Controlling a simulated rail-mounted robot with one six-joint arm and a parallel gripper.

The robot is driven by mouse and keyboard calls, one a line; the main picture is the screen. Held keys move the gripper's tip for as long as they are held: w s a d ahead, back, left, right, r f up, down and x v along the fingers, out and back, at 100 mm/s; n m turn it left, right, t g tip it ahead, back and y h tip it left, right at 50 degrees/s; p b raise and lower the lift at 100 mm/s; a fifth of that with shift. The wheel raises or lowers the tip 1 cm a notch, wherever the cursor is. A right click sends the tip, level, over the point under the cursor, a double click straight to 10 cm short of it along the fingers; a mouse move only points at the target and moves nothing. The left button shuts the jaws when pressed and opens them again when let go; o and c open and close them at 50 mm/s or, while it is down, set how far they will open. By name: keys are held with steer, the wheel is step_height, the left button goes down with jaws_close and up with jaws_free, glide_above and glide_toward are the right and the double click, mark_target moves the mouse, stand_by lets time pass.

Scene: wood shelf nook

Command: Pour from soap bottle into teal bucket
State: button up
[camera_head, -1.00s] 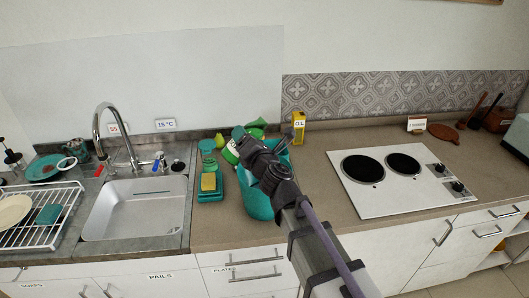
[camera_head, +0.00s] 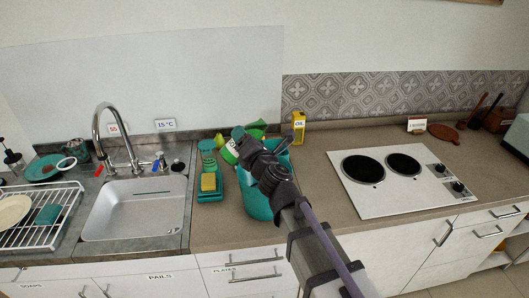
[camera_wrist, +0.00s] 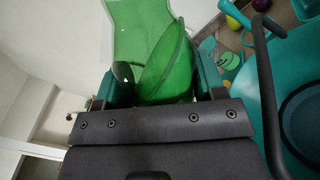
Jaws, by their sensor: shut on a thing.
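I cannot tell whether any liquid is flowing.
A teal tray with a yellow sponge (camera_head: 208,182) stands left of the bucket. A yellow box (camera_head: 298,128) is behind it to the right. The sink (camera_head: 135,208) and a dish rack (camera_head: 40,215) lie left. A hob (camera_head: 392,181) lies right, with clear counter before it.

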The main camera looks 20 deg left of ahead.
steer(key=shift+a+f+m, duration=0.1)
steer(key=shift+m, duration=0.2)
stand_by(0.5)
steer(key=shift+s+a+r+m+p, duration=0.15)
steer(key=shift+r+m+p, duration=0.3)
steer(key=shift+m, duration=0.45)
stand_by(1.6)
steer(key=shift+s+a+f+m+t+b, duration=0.15)
steer(key=shift+m+b, duration=0.1)
steer(key=shift+m, duration=0.45)
steer(key=shift+f+m+t+b, duration=0.1)
steer(key=shift+m+t+b, duration=0.1)
steer(key=shift+m, duration=0.5)
stand_by(2.9)
